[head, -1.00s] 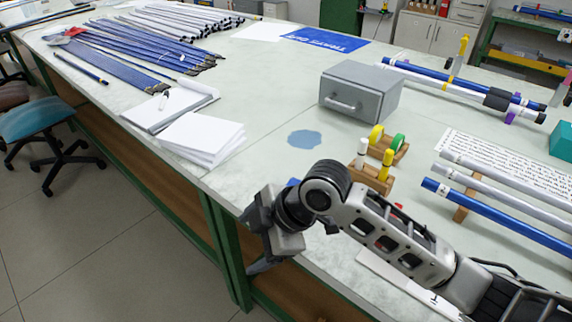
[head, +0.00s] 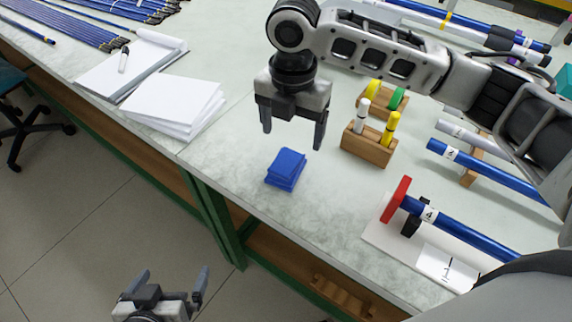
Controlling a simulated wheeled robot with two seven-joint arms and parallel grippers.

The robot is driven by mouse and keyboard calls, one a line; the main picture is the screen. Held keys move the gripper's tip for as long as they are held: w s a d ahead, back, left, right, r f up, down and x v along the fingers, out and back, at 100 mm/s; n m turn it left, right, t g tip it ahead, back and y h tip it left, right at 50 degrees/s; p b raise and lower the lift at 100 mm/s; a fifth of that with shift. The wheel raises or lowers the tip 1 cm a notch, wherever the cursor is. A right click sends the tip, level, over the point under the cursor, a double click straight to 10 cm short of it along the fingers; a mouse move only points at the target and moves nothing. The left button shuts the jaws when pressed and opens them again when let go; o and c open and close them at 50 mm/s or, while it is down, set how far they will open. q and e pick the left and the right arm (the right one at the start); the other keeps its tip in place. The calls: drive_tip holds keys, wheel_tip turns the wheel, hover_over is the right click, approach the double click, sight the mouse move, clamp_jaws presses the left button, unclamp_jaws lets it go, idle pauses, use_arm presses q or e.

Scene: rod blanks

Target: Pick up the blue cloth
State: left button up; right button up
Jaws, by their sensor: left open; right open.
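The blue cloth (head: 285,169) is a small folded stack lying on the pale table near its front edge, in the head view. My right gripper (head: 293,130) points down above the table, behind the cloth in the picture. Its two fingers are apart with nothing between them, and it does not touch the cloth. My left gripper (head: 172,276) shows at the bottom left, in front of the table over the floor. It is open and empty, its fingers pointing up in the picture.
A wooden marker holder (head: 367,146) stands right of the cloth. A blue rod (head: 455,228) with a red end disc lies on a white board at the lower right. White papers (head: 174,104) lie to the left. The table around the cloth is clear.

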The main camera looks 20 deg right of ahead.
sight(289, 157)
drive_tip(key=f, duration=0.7)
drive_tip(key=shift+s+a+f, duration=0.2)
drive_tip(key=shift+a, duration=0.1)
drive_tip(key=shift+c, duration=0.3)
drive_tip(key=c, duration=1)
